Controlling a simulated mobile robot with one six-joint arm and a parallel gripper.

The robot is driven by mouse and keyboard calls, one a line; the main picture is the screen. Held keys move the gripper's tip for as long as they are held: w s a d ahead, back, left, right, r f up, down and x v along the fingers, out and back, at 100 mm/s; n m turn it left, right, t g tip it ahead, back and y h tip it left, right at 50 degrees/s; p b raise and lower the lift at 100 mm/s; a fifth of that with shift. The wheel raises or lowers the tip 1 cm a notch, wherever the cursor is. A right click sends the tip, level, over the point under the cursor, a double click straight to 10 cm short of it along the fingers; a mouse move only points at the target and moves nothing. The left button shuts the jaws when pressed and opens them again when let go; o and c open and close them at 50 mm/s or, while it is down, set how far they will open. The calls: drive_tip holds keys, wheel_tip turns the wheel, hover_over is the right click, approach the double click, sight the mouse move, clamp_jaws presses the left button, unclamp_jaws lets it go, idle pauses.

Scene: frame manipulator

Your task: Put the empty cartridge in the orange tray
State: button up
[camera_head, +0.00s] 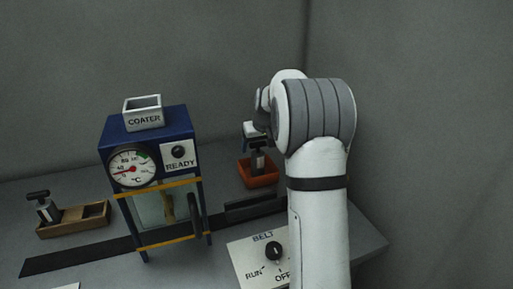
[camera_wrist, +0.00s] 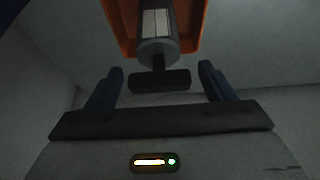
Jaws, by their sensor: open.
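The orange tray (camera_head: 262,181) stands on the table at the back, right of the blue coater. A cartridge (camera_head: 258,161) with a dark T-shaped handle stands in it. In the wrist view the cartridge (camera_wrist: 157,30) and the tray (camera_wrist: 125,42) show at the top. My gripper (camera_wrist: 160,75) is open, its two blue fingers on either side of the handle and apart from it. A second cartridge (camera_head: 46,209) with a dark handle stands in the left part of a wooden holder (camera_head: 72,225) at the left. I cannot tell from the pictures whether either is empty.
The blue coater (camera_head: 150,150) with a gauge, a READY lamp and a white hopper (camera_head: 143,112) on top stands over a dark belt (camera_head: 85,257). A BELT switch panel (camera_head: 262,262) lies in front. My arm hides the right side.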

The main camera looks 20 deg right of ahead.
drive_tip(key=v, duration=1)
drive_tip(key=shift+s+r, duration=0.2)
drive_tip(key=shift+r, duration=0.15)
drive_tip(key=s+a+f, duration=0.3)
drive_tip(key=s+a, duration=0.1)
drive_tip(key=s, duration=0.7)
drive_tip(key=s+a+f+g, duration=0.1)
drive_tip(key=s+a+f, duration=0.2)
drive_tip(key=s, duration=0.8)
drive_tip(key=s+a+f+g, duration=0.1)
drive_tip(key=s+a+f, duration=0.2)
drive_tip(key=s+a, duration=0.4)
drive_tip(key=s, duration=0.4)
drive_tip(key=shift+s+f, duration=0.25)
drive_tip(key=shift+s, duration=0.15)
drive_tip(key=p+v, duration=0.3)
drive_tip(key=shift+w+r, duration=0.25)
drive_tip(key=shift+r, duration=0.05)
